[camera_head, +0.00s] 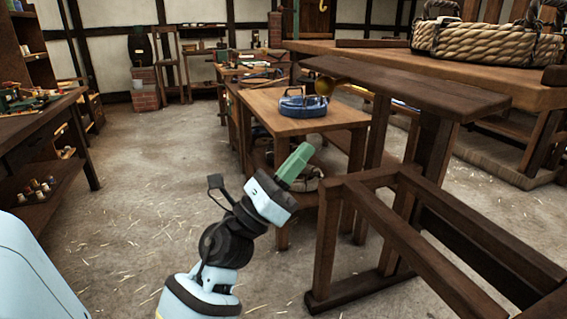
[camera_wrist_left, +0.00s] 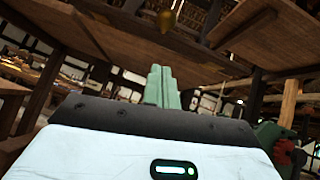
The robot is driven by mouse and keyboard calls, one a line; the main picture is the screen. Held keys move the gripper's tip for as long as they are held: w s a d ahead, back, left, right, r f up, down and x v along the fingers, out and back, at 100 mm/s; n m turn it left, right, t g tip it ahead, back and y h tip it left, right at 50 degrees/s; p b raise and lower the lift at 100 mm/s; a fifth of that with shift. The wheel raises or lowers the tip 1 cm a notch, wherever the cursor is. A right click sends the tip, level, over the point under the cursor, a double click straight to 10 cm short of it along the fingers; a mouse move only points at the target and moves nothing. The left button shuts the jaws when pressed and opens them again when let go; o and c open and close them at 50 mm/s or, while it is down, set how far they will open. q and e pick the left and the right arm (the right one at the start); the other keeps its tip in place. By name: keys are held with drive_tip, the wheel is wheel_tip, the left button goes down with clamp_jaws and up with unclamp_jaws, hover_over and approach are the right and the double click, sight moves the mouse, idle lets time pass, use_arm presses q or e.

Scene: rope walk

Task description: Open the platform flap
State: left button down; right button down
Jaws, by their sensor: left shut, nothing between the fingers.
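A dark wooden board (camera_head: 410,88), which looks like the platform flap, lies roughly level on top of a dark timber frame at the right. A round brass knob (camera_head: 324,86) shows at its left end; a brass knob (camera_wrist_left: 168,19) also hangs at the top of the left wrist view, by the underside of a wooden panel (camera_wrist_left: 120,42). My left gripper (camera_head: 303,152) has its green fingers shut and empty. It is below and left of the knob, apart from it, pointing up. In the left wrist view its fingers (camera_wrist_left: 161,72) are together. My right gripper is out of view.
A small wooden table (camera_head: 300,113) with a blue coiled item (camera_head: 305,104) stands behind my left gripper. Dark frame rails (camera_head: 440,225) fill the lower right. A thick rope coil (camera_head: 487,42) lies on a bench behind. The floor at left is open.

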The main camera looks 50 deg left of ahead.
sight(353, 79)
use_arm(q)
drive_tip(key=w+r+p, duration=0.3)
drive_tip(key=r+p, duration=0.1)
drive_tip(key=r, duration=0.2)
drive_tip(key=shift+w+r, duration=0.2)
drive_tip(key=shift+r, duration=0.15)
drive_tip(key=shift+g, duration=0.7)
drive_tip(key=r+p, duration=0.1)
drive_tip(key=p, duration=0.2)
drive_tip(key=s+r+p, duration=0.1)
drive_tip(key=r+p, duration=0.1)
drive_tip(key=p, duration=0.1)
drive_tip(key=r+p, duration=0.2)
drive_tip(key=p, duration=0.1)
drive_tip(key=shift+s+a+r+p, duration=0.2)
drive_tip(key=shift+a+p, duration=0.15)
drive_tip(key=shift+p, duration=0.05)
